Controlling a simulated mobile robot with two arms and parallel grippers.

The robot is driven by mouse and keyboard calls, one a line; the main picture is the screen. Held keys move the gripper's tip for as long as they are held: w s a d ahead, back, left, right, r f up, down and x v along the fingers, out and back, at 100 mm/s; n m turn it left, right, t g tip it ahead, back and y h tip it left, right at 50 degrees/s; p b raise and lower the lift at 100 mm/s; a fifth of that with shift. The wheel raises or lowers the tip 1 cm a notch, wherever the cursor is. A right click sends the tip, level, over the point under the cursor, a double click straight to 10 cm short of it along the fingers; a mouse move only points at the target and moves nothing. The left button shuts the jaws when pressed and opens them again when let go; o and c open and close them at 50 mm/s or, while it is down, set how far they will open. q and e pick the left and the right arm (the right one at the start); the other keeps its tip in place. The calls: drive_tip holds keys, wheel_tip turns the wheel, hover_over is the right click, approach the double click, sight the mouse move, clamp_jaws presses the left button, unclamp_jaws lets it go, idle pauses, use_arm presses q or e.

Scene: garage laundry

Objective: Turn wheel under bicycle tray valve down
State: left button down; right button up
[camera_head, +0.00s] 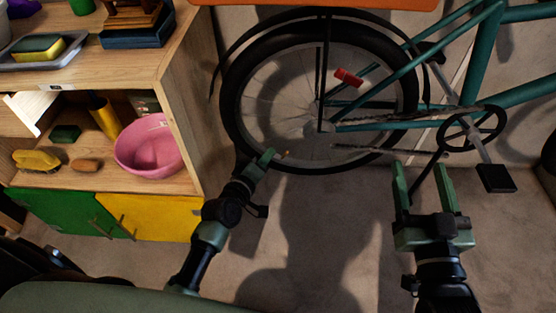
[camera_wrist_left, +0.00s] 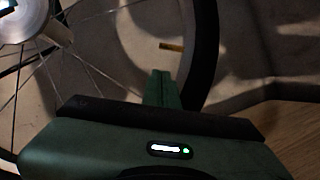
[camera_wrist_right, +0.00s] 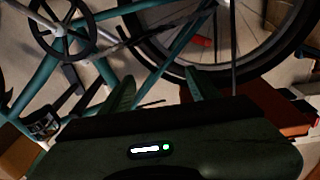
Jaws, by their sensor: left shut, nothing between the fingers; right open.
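The bicycle wheel (camera_head: 245,118) has a black tyre, thin spokes and a red reflector (camera_head: 349,77). It stands under an orange tray (camera_head: 320,3), cut off at the top of the head view. A small brass-coloured stem, seemingly the valve (camera_head: 287,153), sits at the lower inner rim; it shows clearly in the left wrist view (camera_wrist_left: 171,46). My left gripper (camera_head: 268,156) is shut and empty at the wheel's lower left, just left of the stem; I cannot tell whether it touches the wheel. My right gripper (camera_head: 420,172) is open and empty below the chain, right of the wheel.
The teal bicycle frame (camera_head: 470,55), crank (camera_head: 472,130) and black pedal (camera_head: 496,178) are close to my right gripper. A wooden shelf (camera_head: 175,80) with a pink bowl (camera_head: 150,146) stands left of the wheel. The floor between my arms is clear.

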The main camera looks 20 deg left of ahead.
sight(278, 158)
use_arm(q)
drive_tip(key=shift+w+d+f+b, duration=0.2)
drive_tip(key=shift+w+d+f, duration=0.2)
drive_tip(key=shift+d, duration=0.25)
drive_tip(key=shift+w+d+f+b, duration=0.2)
drive_tip(key=shift+w+d+f, duration=0.15)
drive_tip(key=shift+d, duration=0.3)
use_arm(e)
drive_tip(key=shift+s+a+r+t+y, duration=0.1)
drive_tip(key=shift+s+r+t+y, duration=0.1)
drive_tip(key=shift+r+t, duration=0.5)
drive_tip(key=shift+s+a+r+t+y, duration=0.1)
drive_tip(key=shift+s+r+t+y, duration=0.15)
drive_tip(key=shift+r, duration=0.8)
drive_tip(key=shift+s+r+t+y, duration=0.15)
drive_tip(key=shift+r+t, duration=0.4)
drive_tip(key=shift+r, duration=0.3)
